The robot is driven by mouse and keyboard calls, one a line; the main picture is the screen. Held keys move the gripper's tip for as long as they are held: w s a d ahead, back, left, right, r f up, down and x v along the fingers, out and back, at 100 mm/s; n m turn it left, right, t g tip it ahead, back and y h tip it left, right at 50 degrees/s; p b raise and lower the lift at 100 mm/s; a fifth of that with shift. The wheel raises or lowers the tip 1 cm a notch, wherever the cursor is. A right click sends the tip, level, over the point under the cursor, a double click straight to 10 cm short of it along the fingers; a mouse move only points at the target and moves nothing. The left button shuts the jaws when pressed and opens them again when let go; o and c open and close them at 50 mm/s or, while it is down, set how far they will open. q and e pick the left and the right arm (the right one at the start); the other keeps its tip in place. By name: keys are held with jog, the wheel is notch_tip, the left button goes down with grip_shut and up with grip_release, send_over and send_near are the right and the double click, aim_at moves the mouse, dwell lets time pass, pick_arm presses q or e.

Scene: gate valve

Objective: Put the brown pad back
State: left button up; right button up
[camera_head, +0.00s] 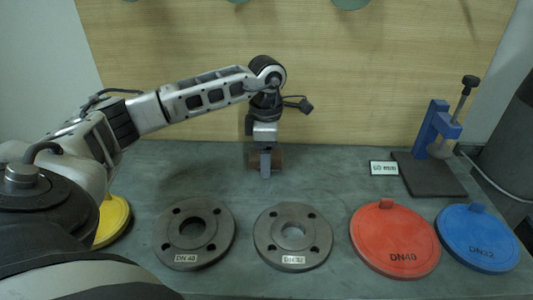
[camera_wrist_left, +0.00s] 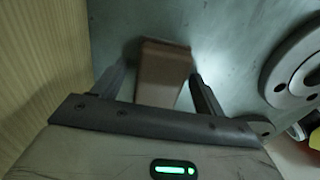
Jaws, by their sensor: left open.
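The brown pad (camera_head: 278,158) is a small block on the bench near the back wall, partly hidden behind my left gripper (camera_head: 265,165) in the head view. In the left wrist view the brown pad (camera_wrist_left: 162,72) lies between the two open fingers of my left gripper (camera_wrist_left: 160,85). A gap shows between the pad and the fingers, most clearly on the left side. The gripper points down over the pad. My right gripper is not in view.
Two grey flanges, DN 40 (camera_head: 170,230) and DN 32 (camera_head: 265,232), lie in front of the pad. A red DN40 cover (camera_head: 385,228), a blue DN32 cover (camera_head: 475,230) and a yellow disc (camera_head: 112,222) lie nearby. A blue stand (camera_head: 432,130) on a dark base and a "60 mm" sign (camera_head: 384,168) are at right.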

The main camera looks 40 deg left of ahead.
pick_arm(q)
notch_tip(320, 180, up, 12)
jog(key=shift+r, duration=0.25)
jog(key=shift+f, duration=0.1)
dwell(0.6)
